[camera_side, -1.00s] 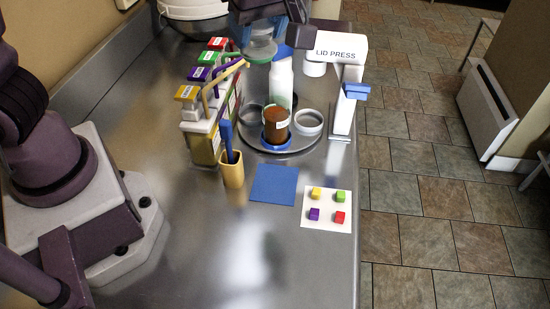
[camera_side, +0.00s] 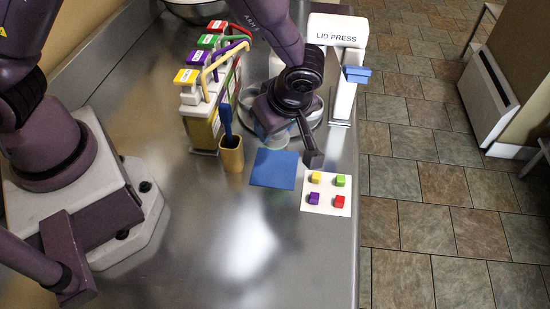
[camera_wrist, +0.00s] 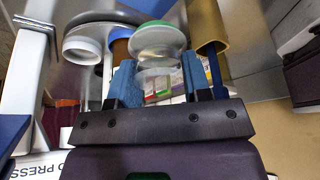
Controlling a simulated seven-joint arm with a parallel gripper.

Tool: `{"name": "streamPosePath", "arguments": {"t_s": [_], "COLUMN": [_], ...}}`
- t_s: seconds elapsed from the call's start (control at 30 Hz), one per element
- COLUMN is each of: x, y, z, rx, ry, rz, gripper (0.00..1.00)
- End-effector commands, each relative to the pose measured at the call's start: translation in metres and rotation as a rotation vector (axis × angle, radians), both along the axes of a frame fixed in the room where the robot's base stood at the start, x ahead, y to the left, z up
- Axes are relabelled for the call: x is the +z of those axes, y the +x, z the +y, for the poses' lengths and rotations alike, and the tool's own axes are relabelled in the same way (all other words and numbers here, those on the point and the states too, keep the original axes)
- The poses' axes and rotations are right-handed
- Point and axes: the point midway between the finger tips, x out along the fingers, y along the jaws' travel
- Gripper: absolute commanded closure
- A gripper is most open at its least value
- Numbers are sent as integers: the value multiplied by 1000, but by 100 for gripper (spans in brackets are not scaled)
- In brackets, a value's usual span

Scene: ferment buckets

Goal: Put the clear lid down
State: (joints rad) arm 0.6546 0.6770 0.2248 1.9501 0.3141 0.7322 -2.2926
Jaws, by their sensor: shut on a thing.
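My gripper (camera_wrist: 160,78) is shut on the clear lid (camera_wrist: 158,42), which sits between its blue fingers in the wrist view and looks clear with a greenish tint. In the side view the lid (camera_side: 270,137) shows partly below my gripper, just behind the blue mat (camera_side: 273,170). Whether it touches a surface I cannot tell. My wrist hides most of the round tray (camera_side: 313,136) and what stands on it. In the wrist view a brown jar (camera_wrist: 120,46) and a white ring (camera_wrist: 83,46) are left of the lid.
The lid press (camera_side: 345,95) stands behind right. A white card with coloured cubes (camera_side: 325,205) lies front right. The counter in front is clear.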

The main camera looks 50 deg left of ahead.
Motion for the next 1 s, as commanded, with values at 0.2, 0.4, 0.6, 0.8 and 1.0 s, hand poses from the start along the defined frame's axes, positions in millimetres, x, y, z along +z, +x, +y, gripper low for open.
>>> {"name": "streamPosePath", "arguments": {"t_s": [0.2, 0.4, 0.6, 0.8, 1.0], "x": [-35, -58, -79, -80, -83], "y": [0, 0, 0, 0, 0], "z": [0, 1, 0, 0, 0], "rx": [1, 0, -1, 0, 1], "ry": [1, 2, 1, 0, 0], "rz": [2, 3, 1, 0, 0], "gripper": [78, 78, 78, 78, 51]}}
